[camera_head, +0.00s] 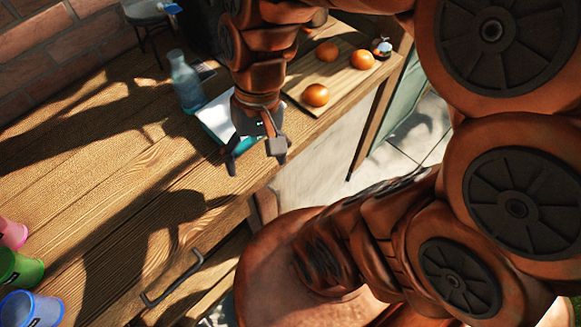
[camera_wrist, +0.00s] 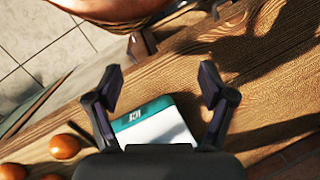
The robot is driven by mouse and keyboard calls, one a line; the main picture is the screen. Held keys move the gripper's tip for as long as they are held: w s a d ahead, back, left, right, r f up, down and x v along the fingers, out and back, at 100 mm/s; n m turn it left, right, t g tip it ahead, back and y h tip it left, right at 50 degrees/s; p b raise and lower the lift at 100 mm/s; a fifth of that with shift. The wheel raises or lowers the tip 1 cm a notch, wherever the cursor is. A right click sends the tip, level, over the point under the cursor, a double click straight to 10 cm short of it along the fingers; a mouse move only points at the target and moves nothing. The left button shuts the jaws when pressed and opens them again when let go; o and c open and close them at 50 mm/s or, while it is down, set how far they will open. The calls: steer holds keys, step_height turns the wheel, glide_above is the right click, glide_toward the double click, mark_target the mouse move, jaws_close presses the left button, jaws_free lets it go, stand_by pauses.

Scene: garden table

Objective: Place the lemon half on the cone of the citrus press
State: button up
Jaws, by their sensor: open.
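I cannot make out a lemon half or a citrus press in either view. My gripper (camera_head: 255,157) is open and empty, pointing down over the wooden table near its front edge. In the wrist view, its two fingers (camera_wrist: 160,88) are spread wide, with bare wood and part of a white and teal box (camera_wrist: 158,128) showing between and below them. In the head view, that box (camera_head: 213,117) is partly hidden behind my gripper.
A clear bottle (camera_head: 186,84) stands left of the box. Several round orange items (camera_head: 316,95) sit on a board (camera_head: 345,84) at the right. Pink, green (camera_head: 20,268) and blue cups stand at lower left. A drawer handle (camera_head: 172,281) juts out in front. The table's middle-left is clear.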

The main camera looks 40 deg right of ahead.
steer(key=s+d+f+n+h, duration=0.1)
steer(key=s+d+n+h, duration=0.1)
steer(key=s, duration=0.3)
steer(key=shift+s+d+n+h, duration=0.15)
steer(key=shift+d+n+h, duration=0.15)
steer(key=shift+d+n, duration=0.35)
